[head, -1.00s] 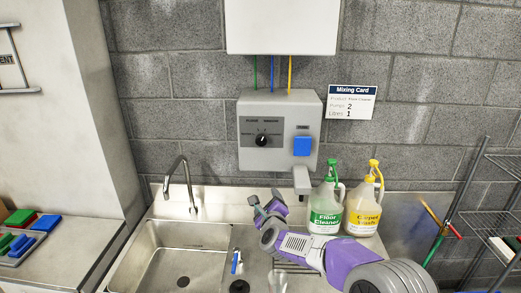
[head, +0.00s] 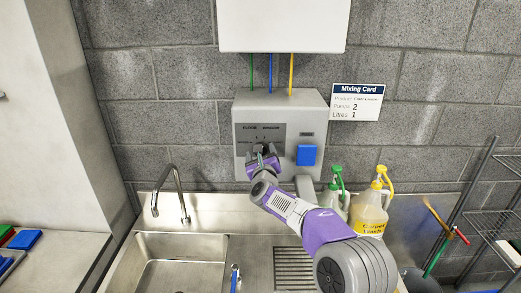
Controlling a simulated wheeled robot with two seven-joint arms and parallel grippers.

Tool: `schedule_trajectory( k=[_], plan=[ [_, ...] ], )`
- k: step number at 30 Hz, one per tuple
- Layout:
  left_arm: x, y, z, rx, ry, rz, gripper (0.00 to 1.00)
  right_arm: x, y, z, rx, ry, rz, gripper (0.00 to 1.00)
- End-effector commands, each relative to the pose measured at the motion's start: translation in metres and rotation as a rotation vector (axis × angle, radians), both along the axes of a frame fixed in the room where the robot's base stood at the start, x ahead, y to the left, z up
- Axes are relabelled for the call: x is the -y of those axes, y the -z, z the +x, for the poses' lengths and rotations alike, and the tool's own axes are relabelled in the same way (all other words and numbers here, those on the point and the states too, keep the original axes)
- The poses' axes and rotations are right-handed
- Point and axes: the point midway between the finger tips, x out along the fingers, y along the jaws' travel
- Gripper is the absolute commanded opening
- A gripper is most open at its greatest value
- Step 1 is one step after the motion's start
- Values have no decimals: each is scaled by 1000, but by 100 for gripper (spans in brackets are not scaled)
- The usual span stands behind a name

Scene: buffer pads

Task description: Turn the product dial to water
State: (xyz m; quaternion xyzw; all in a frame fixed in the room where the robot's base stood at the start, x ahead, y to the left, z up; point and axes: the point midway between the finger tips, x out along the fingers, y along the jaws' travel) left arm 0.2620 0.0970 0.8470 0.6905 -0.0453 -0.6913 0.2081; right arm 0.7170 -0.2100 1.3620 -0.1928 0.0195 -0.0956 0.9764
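The grey dispenser (head: 285,110) is on the block wall above the sink. Its dark dial panel (head: 261,130) carries small labels along the top. The dial knob is hidden behind my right gripper (head: 263,150), which is raised in front of the panel's lower half. Its fingers point up and look a little apart, one on each side of where the knob sits. I cannot tell whether they touch the knob. A blue button (head: 307,155) is to the right of the panel. My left gripper is not in view.
The sink (head: 180,262) with its tap (head: 170,195) is below left. A green-topped bottle (head: 334,196) and a yellow-topped bottle (head: 371,210) stand right of my arm. A mixing card (head: 357,102) hangs on the wall. A wire rack (head: 495,205) is at far right.

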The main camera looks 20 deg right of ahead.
Motion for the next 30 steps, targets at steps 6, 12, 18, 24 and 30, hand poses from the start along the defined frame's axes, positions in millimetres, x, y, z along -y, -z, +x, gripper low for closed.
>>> schedule_trajectory(
  k=[6,12,18,24,30],
  plan=[
    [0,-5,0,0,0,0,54,2,0,11,0,-1,-1,74],
    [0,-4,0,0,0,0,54,2,0,11,-1,-1,-1,74],
    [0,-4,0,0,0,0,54,2,0,11,-1,-1,-2,50],
    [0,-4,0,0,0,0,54,2,0,11,-1,-1,-2,20],
    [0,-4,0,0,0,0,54,2,0,11,-3,-2,-11,18]
  ],
)
